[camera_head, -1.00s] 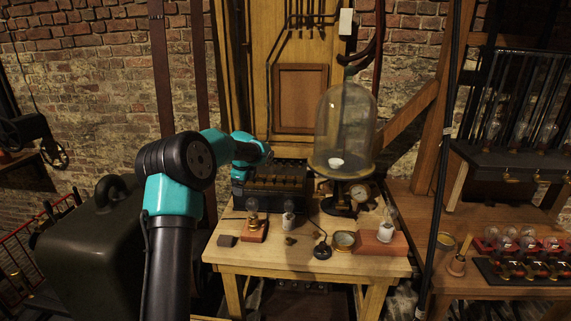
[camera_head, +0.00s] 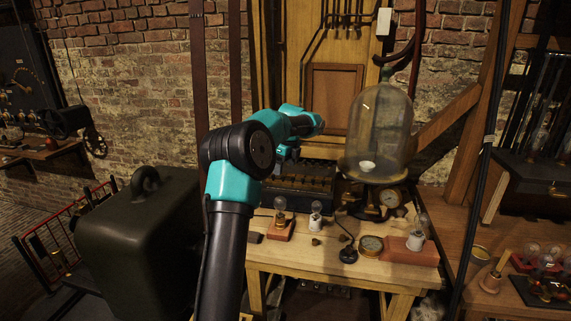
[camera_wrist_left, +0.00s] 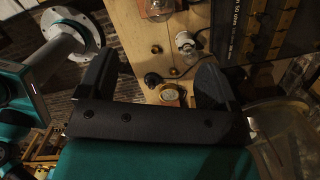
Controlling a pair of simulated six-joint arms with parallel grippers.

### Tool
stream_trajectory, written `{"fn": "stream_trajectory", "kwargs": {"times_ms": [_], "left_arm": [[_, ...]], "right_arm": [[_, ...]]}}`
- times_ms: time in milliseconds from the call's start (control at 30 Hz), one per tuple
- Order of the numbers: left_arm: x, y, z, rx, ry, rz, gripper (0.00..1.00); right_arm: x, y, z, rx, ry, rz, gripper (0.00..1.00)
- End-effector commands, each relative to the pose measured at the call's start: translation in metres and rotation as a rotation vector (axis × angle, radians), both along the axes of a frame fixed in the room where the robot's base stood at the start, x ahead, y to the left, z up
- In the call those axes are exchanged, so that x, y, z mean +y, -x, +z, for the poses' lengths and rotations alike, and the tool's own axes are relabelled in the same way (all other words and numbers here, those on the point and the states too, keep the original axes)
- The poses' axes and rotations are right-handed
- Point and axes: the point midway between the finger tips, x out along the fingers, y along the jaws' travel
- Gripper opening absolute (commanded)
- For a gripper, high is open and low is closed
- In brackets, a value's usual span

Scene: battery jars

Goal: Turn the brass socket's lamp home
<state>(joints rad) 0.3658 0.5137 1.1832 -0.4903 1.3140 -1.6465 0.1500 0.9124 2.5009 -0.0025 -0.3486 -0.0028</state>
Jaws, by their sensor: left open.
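In the head view a clear lamp (camera_head: 280,203) stands upright in the brass socket (camera_head: 281,219) on a small reddish block at the table's left front. In the wrist view the lamp (camera_wrist_left: 158,8) is cut by the top edge. My left gripper (camera_head: 287,153) is above and behind it in the head view, partly hidden by my own wrist. In the wrist view its jaws (camera_wrist_left: 156,75) are wide apart with nothing gripped, and the lamp is beyond them. My right gripper is not in view.
A white socket (camera_head: 316,219) stands beside the brass one. A glass bell jar (camera_head: 380,135) and a dark battery box (camera_head: 300,183) stand behind.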

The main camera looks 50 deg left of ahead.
Motion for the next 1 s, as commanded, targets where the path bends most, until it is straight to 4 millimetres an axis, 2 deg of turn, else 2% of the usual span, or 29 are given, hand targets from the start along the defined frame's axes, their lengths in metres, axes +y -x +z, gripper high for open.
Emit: {"fn": "stream_trajectory", "kwargs": {"times_ms": [1000], "left_arm": [[0.022, 0.005, -0.147, 0.002, 0.000, 0.001, 0.84]], "right_arm": [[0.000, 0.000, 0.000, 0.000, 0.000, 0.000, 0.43]]}}
